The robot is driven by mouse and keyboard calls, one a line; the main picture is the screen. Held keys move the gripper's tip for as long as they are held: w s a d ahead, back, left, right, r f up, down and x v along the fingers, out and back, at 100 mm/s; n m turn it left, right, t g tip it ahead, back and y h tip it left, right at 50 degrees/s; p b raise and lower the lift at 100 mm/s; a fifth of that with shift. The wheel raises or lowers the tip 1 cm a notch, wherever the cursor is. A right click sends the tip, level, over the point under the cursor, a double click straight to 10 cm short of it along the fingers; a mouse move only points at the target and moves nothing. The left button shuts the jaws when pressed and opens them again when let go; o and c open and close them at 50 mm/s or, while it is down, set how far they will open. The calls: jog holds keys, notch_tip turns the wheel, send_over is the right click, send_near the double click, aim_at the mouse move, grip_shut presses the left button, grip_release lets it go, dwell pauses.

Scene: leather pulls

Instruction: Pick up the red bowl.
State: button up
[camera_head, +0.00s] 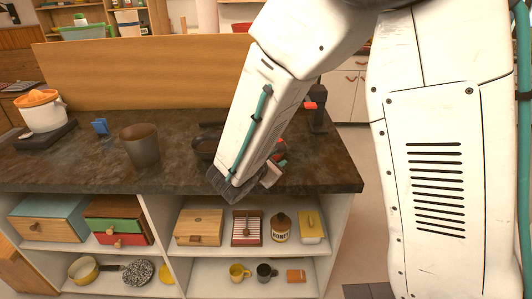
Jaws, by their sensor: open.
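I cannot clearly make out a red bowl. A small patch of red (281,145) shows on the dark countertop, just right of my forearm, and my arm hides most of whatever it belongs to. My gripper (246,185) is at the lower end of the white arm, over the front edge of the counter. It is open, and nothing is seen held in it. Its fingers are small and partly hidden by the arm.
On the dark countertop (90,160) stand a brown pot (141,146), a dark pan (206,147) left of my arm, and a white juicer (42,111) at far left. Shelves below hold drawers, a honey jar (280,228) and mugs. A wooden panel (150,72) rises behind.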

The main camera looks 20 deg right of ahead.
jog(key=shift+w+a+f+n, duration=0.3)
jog(key=shift+f, duration=0.05)
jog(key=shift+w+d+f, duration=0.15)
jog(key=shift+w, duration=0.1)
jog(key=x, duration=0.7)
jog(key=shift+w, duration=0.1)
grip_shut()
